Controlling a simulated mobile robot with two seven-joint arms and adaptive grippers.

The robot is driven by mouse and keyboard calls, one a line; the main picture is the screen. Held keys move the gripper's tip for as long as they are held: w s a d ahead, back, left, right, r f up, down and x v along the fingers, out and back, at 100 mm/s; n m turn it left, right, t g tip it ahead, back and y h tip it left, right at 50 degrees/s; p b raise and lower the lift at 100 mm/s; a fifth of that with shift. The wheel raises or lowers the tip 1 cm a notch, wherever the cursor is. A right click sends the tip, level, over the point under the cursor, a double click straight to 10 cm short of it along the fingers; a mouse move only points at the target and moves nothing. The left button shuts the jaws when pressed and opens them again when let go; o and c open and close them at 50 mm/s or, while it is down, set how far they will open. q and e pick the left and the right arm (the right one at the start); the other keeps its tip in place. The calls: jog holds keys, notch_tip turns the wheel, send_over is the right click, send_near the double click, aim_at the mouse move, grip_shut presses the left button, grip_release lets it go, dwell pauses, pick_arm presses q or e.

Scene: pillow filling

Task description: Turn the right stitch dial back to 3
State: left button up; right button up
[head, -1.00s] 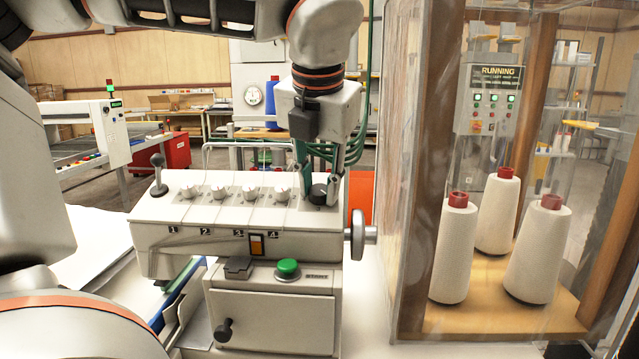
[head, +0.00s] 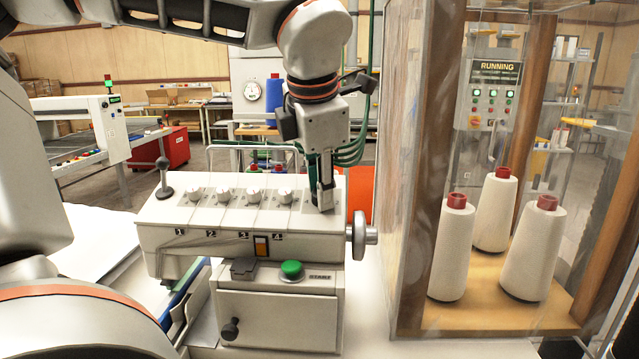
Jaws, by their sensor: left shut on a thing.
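The cream sewing-machine head (head: 190,240) stands in the centre, with a row of several white knobs (head: 254,196) on its sloping top above number labels. My left gripper (head: 322,203) comes down from above at the right end of this row. Its fingers are closed together at the place of the black right stitch dial, which they almost wholly hide. The dial's pointer and scale cannot be read. My right gripper is not in view.
A black-knobbed lever (head: 163,178) stands at the machine's left end and a handwheel (head: 358,236) at its right. A green button (head: 291,269) is on the front. A clear-walled case with thread cones (head: 496,210) stands close on the right.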

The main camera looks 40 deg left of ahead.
pick_arm(q)
jog(key=shift+m, duration=0.3)
jog(key=o, duration=1.1)
jog(key=v, duration=1.2)
